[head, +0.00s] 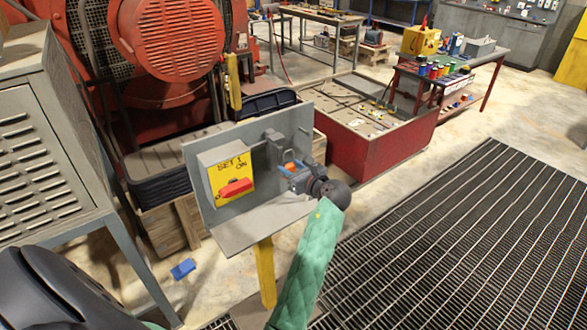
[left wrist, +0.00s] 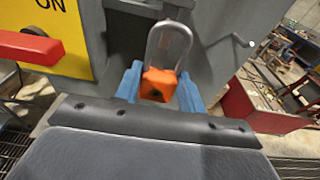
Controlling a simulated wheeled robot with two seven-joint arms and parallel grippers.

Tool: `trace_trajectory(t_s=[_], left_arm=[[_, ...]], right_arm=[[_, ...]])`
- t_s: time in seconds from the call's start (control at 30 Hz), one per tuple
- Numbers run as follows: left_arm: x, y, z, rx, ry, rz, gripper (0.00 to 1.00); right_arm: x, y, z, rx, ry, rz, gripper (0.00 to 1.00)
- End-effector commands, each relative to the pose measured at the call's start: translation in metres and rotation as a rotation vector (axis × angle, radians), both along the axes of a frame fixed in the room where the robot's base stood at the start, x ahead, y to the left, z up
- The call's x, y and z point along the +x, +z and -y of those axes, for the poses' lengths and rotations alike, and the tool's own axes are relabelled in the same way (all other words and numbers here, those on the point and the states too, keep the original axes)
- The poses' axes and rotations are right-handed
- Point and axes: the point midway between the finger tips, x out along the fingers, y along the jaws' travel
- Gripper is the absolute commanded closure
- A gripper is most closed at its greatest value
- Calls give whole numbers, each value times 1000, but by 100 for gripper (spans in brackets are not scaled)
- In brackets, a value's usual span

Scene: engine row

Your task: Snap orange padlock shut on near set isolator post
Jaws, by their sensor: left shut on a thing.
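The isolator panel (head: 222,214) is a grey plate on a yellow post (head: 266,272). Its yellow box is marked "SET 1 ON" and carries a red handle (head: 236,188), which also shows in the left wrist view (left wrist: 28,46). My left gripper (head: 291,168) is at the panel's right part, its blue fingers shut on the orange padlock (left wrist: 158,86). The padlock's grey shackle (left wrist: 168,42) points up in front of a grey bracket (left wrist: 138,32). I cannot tell whether the shackle passes through the bracket or is closed. My right gripper is not in view.
A grey louvred cabinet (head: 40,150) stands at left and a red engine (head: 165,45) behind. A red-sided bin (head: 385,150) is behind the panel. A small blue block (head: 183,269) lies on the floor. Open floor grating (head: 470,230) is at right.

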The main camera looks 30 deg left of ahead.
Motion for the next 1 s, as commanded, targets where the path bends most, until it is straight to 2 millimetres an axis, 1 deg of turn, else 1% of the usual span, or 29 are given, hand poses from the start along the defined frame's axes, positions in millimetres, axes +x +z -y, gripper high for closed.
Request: trace_trajectory(t_s=[0.6,1.0], left_arm=[[7,0,-16,0,-1,0,86],[11,0,-27,0,0,-1,86]], right_arm=[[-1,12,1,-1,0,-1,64],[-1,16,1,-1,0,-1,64]])
